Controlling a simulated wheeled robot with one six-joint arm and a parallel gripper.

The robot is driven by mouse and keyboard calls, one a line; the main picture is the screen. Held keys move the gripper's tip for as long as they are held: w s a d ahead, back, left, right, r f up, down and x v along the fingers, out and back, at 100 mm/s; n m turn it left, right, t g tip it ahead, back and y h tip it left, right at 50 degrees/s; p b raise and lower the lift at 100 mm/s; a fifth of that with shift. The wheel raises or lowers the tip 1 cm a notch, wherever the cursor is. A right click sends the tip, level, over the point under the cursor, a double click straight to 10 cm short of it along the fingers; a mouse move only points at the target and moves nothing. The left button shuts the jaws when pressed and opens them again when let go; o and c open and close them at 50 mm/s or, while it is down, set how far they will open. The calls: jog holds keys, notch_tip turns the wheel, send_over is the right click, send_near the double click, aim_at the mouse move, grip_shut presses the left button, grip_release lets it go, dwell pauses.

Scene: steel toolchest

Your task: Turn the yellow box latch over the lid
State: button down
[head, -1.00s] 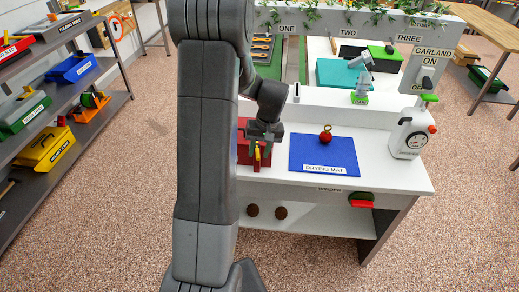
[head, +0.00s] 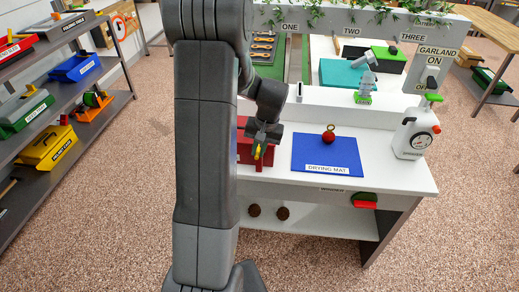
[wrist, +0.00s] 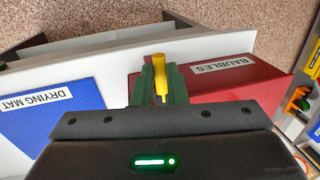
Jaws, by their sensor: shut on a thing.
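The red box (head: 243,150) labelled BAUBLES lies on the white worktop, partly hidden behind my arm in the head view. Its red top and label also show in the wrist view (wrist: 235,82). The yellow latch (wrist: 159,72) stands at the box's left edge in the wrist view. My gripper (wrist: 160,92) has its green fingers closed around the latch. In the head view my gripper (head: 262,146) is at the right end of the box, with a bit of yellow between the fingers. The fingers hide the latch's lower part and pivot.
A blue drying mat (head: 308,158) with a red bauble (head: 328,137) lies just right of the box. A raised white ledge (head: 340,108) runs behind. A shelf with coloured cases (head: 60,125) is at left.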

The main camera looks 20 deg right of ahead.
jog(key=c, duration=1.5)
grip_release()
jog(key=shift+o, duration=0.2)
jog(key=shift+r, duration=0.1)
notch_tip(320, 180, up, 13)
jog(key=s+d+b, duration=0.1)
jog(key=d, duration=0.1)
jog(key=shift+s+d+r, duration=0.15)
jog(key=shift+s+r, duration=0.05)
jog(key=f, duration=0.4)
jog(key=w+a+f, duration=0.1)
jog(key=f, duration=0.4)
jog(key=a+f+p, duration=0.1)
jog(key=f, duration=0.3)
jog(key=shift+w+a+f, duration=0.2)
jog(key=shift+f, duration=0.05)
jog(key=shift+d+n, duration=0.2)
jog(key=shift+n, duration=0.2)
jog(key=shift+a+f, duration=0.1)
